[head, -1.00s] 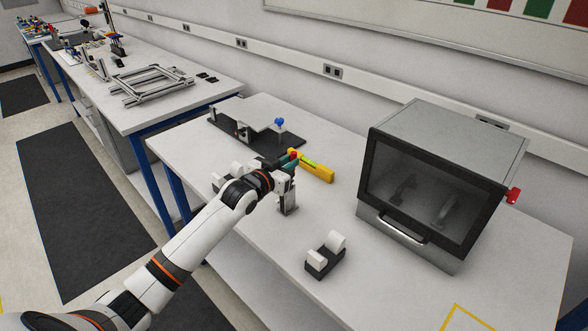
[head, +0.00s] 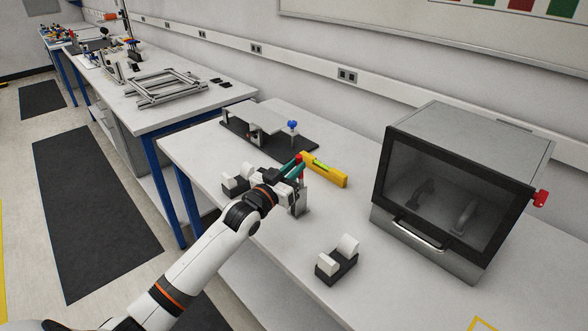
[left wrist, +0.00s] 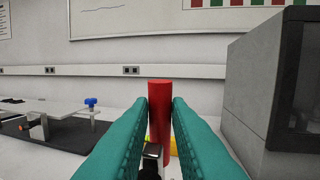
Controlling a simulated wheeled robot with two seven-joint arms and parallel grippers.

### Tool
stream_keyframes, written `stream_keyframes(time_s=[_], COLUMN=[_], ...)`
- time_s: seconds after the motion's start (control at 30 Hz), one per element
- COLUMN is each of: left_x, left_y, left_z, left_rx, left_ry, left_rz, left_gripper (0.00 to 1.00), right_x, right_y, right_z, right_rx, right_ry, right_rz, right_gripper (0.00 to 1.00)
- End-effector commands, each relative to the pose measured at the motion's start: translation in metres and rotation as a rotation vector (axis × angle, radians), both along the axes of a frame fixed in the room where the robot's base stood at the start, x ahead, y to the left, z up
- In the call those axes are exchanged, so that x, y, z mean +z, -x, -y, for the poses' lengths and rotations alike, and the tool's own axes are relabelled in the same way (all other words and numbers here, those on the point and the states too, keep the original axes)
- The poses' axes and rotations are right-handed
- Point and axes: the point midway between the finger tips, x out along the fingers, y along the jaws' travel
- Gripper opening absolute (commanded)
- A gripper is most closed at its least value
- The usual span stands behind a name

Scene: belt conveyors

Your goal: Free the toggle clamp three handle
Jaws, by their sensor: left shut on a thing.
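The toggle clamp (head: 299,207) is a small grey metal piece standing on the white bench, with an upright red handle. The red handle (left wrist: 160,108) stands between the teal fingers in the left wrist view, and its top shows in the head view (head: 299,158). My left gripper (head: 292,168) is shut on this handle, one finger on either side. The lower part of the handle and the clamp mechanism are partly hidden by the fingers. My right gripper is not in view.
A yellow level (head: 330,171) lies just behind the clamp. A dark fixture board (head: 308,147) with a blue knob (head: 292,125) is behind to the left. Tape dispensers stand in front (head: 337,262) and left (head: 234,180). A glass-fronted cabinet (head: 455,185) stands right.

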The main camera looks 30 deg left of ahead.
Motion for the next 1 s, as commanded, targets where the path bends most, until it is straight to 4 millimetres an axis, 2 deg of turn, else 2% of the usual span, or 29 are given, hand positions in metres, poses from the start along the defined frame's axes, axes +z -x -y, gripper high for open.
stream_keyframes(time_s=[0.03,0.07,0.17,0.43,0.57,0.67,1.0], left_x=[-0.001,-0.001,-0.001,-0.001,-0.003,-0.006,-0.014], left_y=[0.0,0.0,0.0,0.0,0.008,0.022,0.091], left_z=[0.0,0.0,0.0,0.0,-0.001,-0.003,-0.012], left_rx=[0.0,0.0,0.0,0.0,0.0,-0.001,0.0], left_ry=[0.0,0.0,0.0,0.0,0.0,-0.001,-0.001], left_rz=[-0.002,-0.002,-0.002,-0.002,-0.003,-0.003,-0.005], left_gripper=[0.0,0.21,0.38,0.39,0.39,0.39,0.39], right_x=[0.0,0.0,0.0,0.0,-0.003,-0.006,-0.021], right_y=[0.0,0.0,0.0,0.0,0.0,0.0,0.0], right_z=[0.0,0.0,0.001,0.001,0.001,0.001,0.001], right_rx=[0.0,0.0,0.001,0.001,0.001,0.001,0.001], right_ry=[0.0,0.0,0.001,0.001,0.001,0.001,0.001], right_rz=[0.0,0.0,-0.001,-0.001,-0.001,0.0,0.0], right_gripper=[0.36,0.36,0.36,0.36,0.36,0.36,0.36])
